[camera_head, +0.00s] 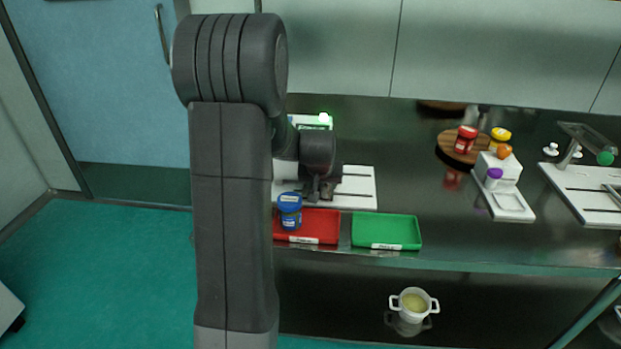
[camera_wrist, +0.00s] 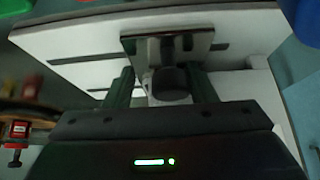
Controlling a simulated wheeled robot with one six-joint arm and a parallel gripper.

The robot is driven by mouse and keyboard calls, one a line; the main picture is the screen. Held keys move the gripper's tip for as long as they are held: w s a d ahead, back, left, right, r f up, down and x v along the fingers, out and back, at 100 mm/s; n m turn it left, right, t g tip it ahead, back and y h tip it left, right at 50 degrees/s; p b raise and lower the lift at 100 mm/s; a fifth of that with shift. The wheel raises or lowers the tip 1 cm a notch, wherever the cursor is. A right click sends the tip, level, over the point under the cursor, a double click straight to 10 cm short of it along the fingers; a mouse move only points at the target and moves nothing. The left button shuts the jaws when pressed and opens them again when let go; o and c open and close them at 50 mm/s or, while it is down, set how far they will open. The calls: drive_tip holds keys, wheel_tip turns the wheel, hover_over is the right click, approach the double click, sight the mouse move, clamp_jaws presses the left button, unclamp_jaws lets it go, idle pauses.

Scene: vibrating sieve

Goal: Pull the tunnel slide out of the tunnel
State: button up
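My gripper (camera_head: 322,190) is low over a white slotted base (camera_head: 358,186) on the steel counter, partly hidden by my arm. In the wrist view its two dark fingers (camera_wrist: 162,90) are apart. A round dark knob (camera_wrist: 168,84) shows between them, with a visible gap on each side. Behind the knob is a dark plate-like part (camera_wrist: 130,44) on the white base (camera_wrist: 75,45). The knob and plate look like the tunnel slide and tunnel, but I cannot tell their border. Contact with the fingers is not seen.
A round wooden stand (camera_head: 452,146) with jars and another white device (camera_head: 582,190) are to the right. A white pot (camera_head: 413,303) stands lower down.

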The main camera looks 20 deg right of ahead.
drive_tip(key=shift+s+d+b, duration=0.15)
drive_tip(key=shift+s+d, duration=0.75)
drive_tip(key=shift+d, duration=0.6)
drive_tip(key=shift+s+d+b, duration=0.2)
drive_tip(key=shift+s+d, duration=0.7)
drive_tip(key=shift+d, duration=0.55)
drive_tip(key=shift+s+d+b, duration=0.15)
drive_tip(key=shift+s+d, duration=0.75)
drive_tip(key=shift+d, duration=0.6)
drive_tip(key=o, duration=1.1)
drive_tip(key=shift+a+r, duration=0.1)
drive_tip(key=p+v, duration=0.3)
drive_tip(key=v, duration=0.5)
drive_tip(key=shift+s+a+r+p, duration=0.15)
drive_tip(key=shift+s+r+p, duration=0.05)
drive_tip(key=shift+r+p, duration=0.15)
drive_tip(key=shift+f, duration=0.15)
